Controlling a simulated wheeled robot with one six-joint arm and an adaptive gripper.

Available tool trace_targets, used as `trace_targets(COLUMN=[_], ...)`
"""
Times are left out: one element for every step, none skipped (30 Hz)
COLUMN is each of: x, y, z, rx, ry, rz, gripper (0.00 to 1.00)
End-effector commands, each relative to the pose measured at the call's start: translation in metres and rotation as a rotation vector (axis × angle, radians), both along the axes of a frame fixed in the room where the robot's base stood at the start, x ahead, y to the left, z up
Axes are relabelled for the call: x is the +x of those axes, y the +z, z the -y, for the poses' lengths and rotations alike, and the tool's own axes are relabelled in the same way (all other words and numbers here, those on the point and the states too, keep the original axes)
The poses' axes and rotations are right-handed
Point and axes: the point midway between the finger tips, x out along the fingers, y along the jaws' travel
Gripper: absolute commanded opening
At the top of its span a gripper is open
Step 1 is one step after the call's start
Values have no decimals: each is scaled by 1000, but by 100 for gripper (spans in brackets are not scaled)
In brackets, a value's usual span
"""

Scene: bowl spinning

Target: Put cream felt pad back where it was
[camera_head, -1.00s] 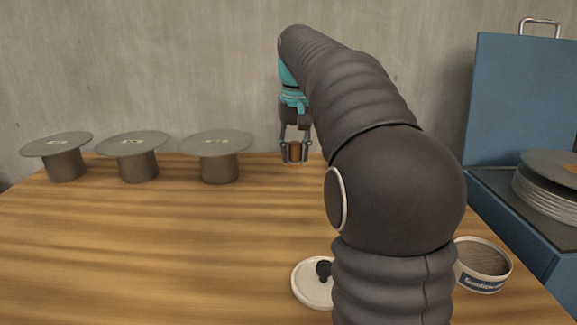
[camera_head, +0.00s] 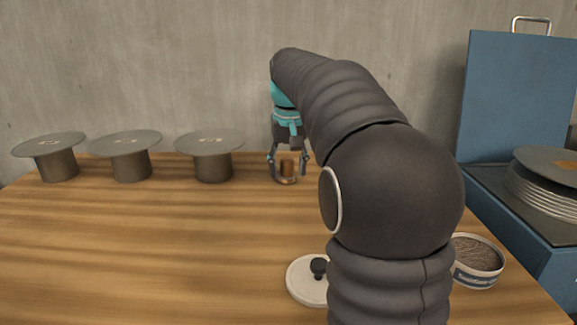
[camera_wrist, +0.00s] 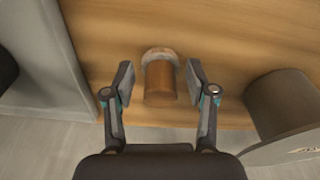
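The felt pad (camera_head: 287,169) is a brown cylindrical handle on a pale round base. It stands upright on the table near the wall, right of the row of stands. In the wrist view the brown handle (camera_wrist: 160,84) lies between the fingers, with the pale base (camera_wrist: 160,54) showing at its far end. My gripper (camera_head: 288,170) is open around the handle, pointing down. In the wrist view there is a gap between each finger and the handle (camera_wrist: 159,80).
Several disc-topped grey stands (camera_head: 209,145) line the wall on the left. A white disc with a black knob (camera_head: 307,280) and an open labelled tin (camera_head: 477,261) lie in front. A blue case (camera_head: 515,100) holding stacked discs is at right. The table's front left is clear.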

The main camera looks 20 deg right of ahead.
Motion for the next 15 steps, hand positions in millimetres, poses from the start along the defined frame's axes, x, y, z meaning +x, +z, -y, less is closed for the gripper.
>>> trace_targets(x=[0,0,0,0,0,0,0,0,0,0,0,-1,-1,-2,-3], y=[0,0,0,0,0,1,3,4,7,10,13,19,24,29,37], z=[0,0,0,0,0,0,0,0,0,0,0,0,0,-1,-1], rx=[0,0,0,0,0,0,0,0,0,-1,-1,-1,-1,-1,-1], ry=[0,0,0,0,0,0,0,0,0,0,0,0,0,0,0], rz=[0,0,0,0,0,0,1,1,2,3,3,3,5,4,5], gripper=[57,57,57,57,57,57,57,57,57,57,57,57,57,57,57])
